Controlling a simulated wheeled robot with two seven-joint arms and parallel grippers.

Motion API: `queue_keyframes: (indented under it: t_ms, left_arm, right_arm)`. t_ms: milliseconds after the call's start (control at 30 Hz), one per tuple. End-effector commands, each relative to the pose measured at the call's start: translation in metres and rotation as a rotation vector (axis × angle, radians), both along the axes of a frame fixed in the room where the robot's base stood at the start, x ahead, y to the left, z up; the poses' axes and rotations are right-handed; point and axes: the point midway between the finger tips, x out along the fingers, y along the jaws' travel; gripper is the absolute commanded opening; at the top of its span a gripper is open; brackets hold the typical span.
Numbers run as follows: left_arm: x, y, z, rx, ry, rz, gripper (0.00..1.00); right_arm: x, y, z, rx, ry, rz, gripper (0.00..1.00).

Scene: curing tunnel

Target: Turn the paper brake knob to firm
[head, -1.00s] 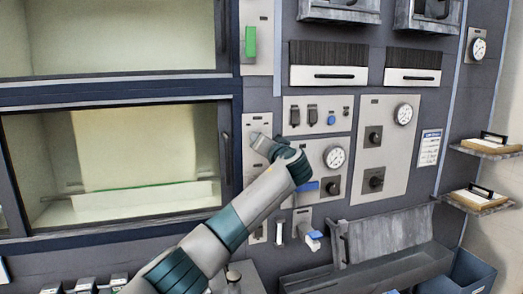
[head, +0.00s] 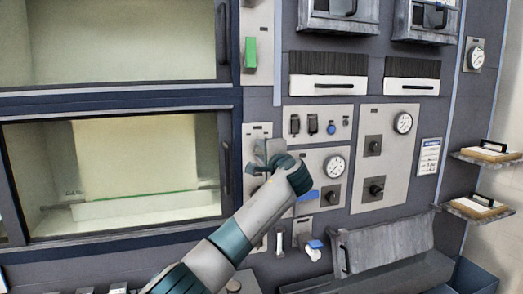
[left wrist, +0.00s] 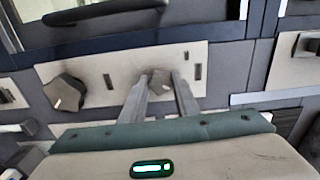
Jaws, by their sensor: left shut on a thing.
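My left gripper (head: 264,152) is at the narrow pale panel (head: 256,130) right of the lower window. In the left wrist view its two fingers (left wrist: 162,84) are shut on a dark faceted knob (left wrist: 160,80), one finger on each side. Its pointer and any lettering are too small or covered to read. A second dark knob (left wrist: 67,93) with a light mark sits on the same panel, apart from the fingers. In the head view my gripper and wrist hide most of the knob. My right gripper is not in view.
Right of my wrist is a panel with a round gauge (head: 335,167) and a blue label. Further right is a panel with another gauge (head: 403,122) and dark knobs (head: 374,189). A window handle (head: 225,152) stands close left. A grey trough (head: 390,245) juts out below.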

Motion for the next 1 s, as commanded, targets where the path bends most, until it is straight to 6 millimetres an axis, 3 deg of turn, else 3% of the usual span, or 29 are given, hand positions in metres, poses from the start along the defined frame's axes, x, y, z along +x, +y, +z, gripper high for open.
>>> queue_keyframes:
  t_ms: [300,833,867,900,933,1000]
  left_arm:
    - [-0.0002,-0.0011,-0.0003,0.158,0.051,-0.002,0.06]
    - [-0.0002,-0.0011,-0.0015,0.193,0.064,-0.002,0.06]
    - [-0.0002,-0.0011,-0.0015,0.193,0.064,-0.002,0.31]
    - [-0.0002,-0.0011,-0.0015,0.193,0.064,-0.002,0.4]
    - [-0.0001,-0.001,-0.0016,0.192,0.063,-0.002,0.47]
    - [-0.0001,-0.0009,-0.0013,0.192,0.063,-0.002,0.47]
  right_arm:
    - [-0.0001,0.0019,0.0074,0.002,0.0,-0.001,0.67]
    - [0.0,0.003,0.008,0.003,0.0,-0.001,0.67]
    - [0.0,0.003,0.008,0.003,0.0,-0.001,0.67]
    - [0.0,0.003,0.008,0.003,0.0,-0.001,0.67]
    - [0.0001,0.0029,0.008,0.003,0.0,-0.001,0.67]
    - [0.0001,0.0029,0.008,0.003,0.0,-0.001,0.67]
